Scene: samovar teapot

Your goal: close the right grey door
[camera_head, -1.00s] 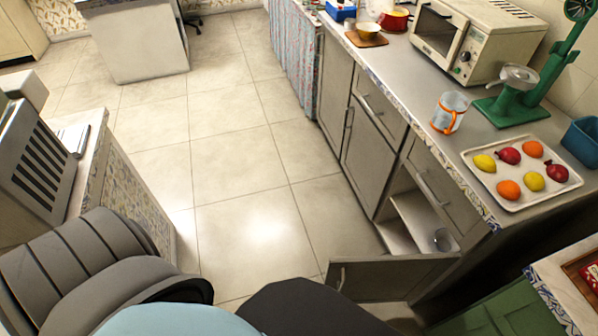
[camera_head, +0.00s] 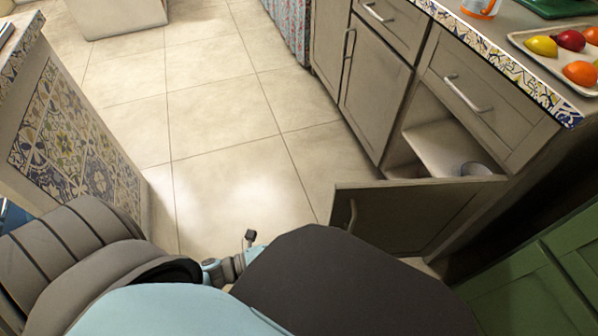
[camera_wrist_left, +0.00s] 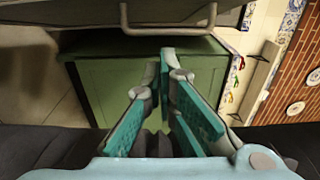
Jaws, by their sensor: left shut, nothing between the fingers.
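The right grey door (camera_head: 405,214) stands swung open from the grey cabinet, jutting left over the floor with its handle (camera_head: 351,214) on the outer edge. The cabinet opening (camera_head: 432,105) behind it shows a pale shelf (camera_head: 448,146) with a glass-like item (camera_head: 475,169). In the left wrist view, a grey panel with a bar handle (camera_wrist_left: 170,32), apparently this door, crosses the top. My left gripper (camera_wrist_left: 163,68) is shut and empty, its tips just below that handle in the picture; contact cannot be told. My right gripper is not in view.
A green cabinet (camera_head: 545,270) stands at the lower right and in the left wrist view (camera_wrist_left: 150,85). A tiled counter side (camera_head: 75,140) is on the left. A fruit tray (camera_head: 515,38) sits on the worktop. The tiled floor (camera_head: 225,120) between is clear.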

